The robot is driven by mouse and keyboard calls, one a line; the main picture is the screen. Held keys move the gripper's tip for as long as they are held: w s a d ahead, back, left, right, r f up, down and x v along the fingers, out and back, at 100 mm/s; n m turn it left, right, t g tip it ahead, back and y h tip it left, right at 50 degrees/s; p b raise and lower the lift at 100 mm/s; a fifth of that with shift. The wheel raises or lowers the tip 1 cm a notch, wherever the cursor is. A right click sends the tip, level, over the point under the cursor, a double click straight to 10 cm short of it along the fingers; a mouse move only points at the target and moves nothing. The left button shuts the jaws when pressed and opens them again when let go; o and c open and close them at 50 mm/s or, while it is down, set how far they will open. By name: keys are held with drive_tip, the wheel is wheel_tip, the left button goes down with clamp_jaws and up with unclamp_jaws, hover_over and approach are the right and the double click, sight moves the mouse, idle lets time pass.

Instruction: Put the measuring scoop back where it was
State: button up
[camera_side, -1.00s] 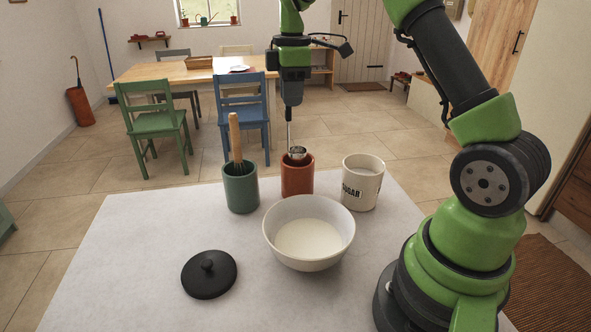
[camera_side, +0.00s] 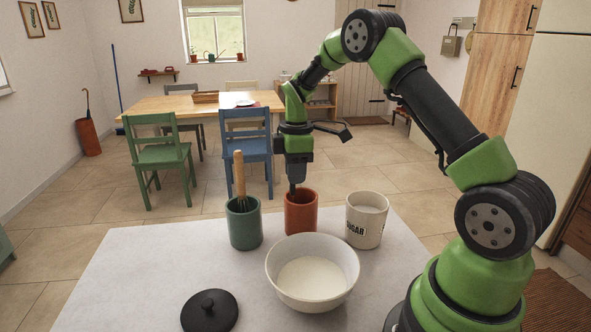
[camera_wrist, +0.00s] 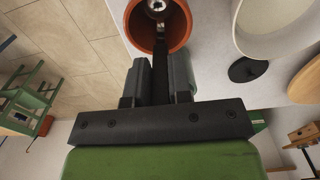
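The measuring scoop (camera_wrist: 160,55) has a dark handle and a metal bowl. In the wrist view its bowl is inside the orange-red canister (camera_wrist: 180,35), with its handle between my fingers. My gripper (camera_wrist: 160,85) is closed around the handle. In the side view my gripper (camera_side: 293,180) points straight down just above the mouth of the orange-red canister (camera_side: 301,215). There the scoop's bowl is hidden by the canister wall.
A green canister (camera_side: 244,230) with a whisk stands left of the orange-red one, and a sugar canister (camera_side: 367,228) stands right. A white bowl (camera_side: 313,290) with pale contents is in front. A black lid (camera_side: 210,312) lies front left.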

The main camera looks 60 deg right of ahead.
drive_tip(key=o, duration=0.4)
drive_tip(key=shift+r, duration=0.15)
wheel_tip(320, 180, up, 12)
drive_tip(key=s+a+r+m+t, duration=0.3)
drive_tip(key=s+a+r+m, duration=0.2)
drive_tip(key=s+a+r, duration=0.35)
drive_tip(key=s+a+f+m+t, duration=0.1)
drive_tip(key=s+a+m, duration=0.1)
drive_tip(key=s, duration=0.2)
drive_tip(key=s+a+f+m+t+y, duration=0.1)
drive_tip(key=s+a+m, duration=0.2)
drive_tip(key=s, duration=0.1)
drive_tip(key=s+a+f+m+t, duration=0.1)
drive_tip(key=s+a+m+t, duration=0.1)
drive_tip(key=s+a+m, duration=0.1)
drive_tip(key=shift+s+a+f+y, duration=0.1)
drive_tip(key=shift+s+f+y, duration=0.1)
drive_tip(key=shift+s, duration=0.25)
drive_tip(key=shift+s+f+y, duration=0.15)
drive_tip(key=shift+s+y, duration=0.05)
drive_tip(key=shift+s, duration=0.25)
